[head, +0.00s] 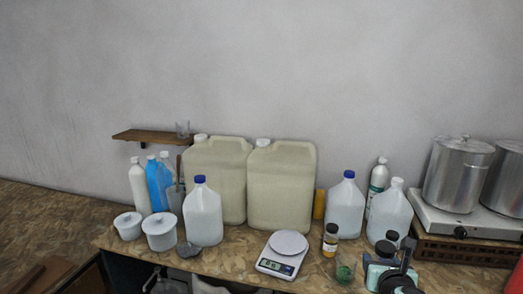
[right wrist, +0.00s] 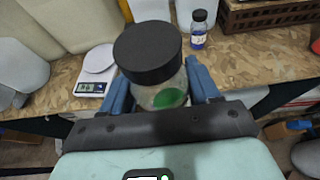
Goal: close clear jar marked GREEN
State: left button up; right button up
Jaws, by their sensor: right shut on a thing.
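The clear jar with green in it (head: 345,267) stands near the table's front edge. Its top looks open in the head view. In the right wrist view its glass and green patch (right wrist: 170,98) show below and behind a black lid (right wrist: 147,50). My right gripper (head: 386,258) is just right of the jar in the head view. In the wrist view its blue fingers (right wrist: 158,88) are shut around the black lid. The lid hides the jar's rim, so I cannot tell whether they touch. My left gripper is out of view.
Large jugs (head: 282,186) line the wall. Pots (head: 458,176) stand at the right.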

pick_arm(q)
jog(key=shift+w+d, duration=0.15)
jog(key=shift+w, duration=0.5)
pick_arm(e)
jog(key=a+f, duration=0.5)
jog(key=f, duration=0.4)
jog(key=s+a+f, duration=0.1)
jog(key=a+f, duration=0.5)
jog(key=f, duration=0.4)
jog(key=shift+m+h, duration=0.3)
jog(key=shift+h, duration=0.1)
jog(key=shift+s, duration=0.15)
jog(key=shift+a, duration=0.1)
jog(key=a+f+n+y, duration=0.8)
jog(key=a+f, duration=0.3)
jog(key=a, duration=0.2)
jog(key=shift+a+f+g+y, duration=0.2)
jog(key=shift+f+g+y, duration=0.15)
jog(key=shift+y, duration=0.35)
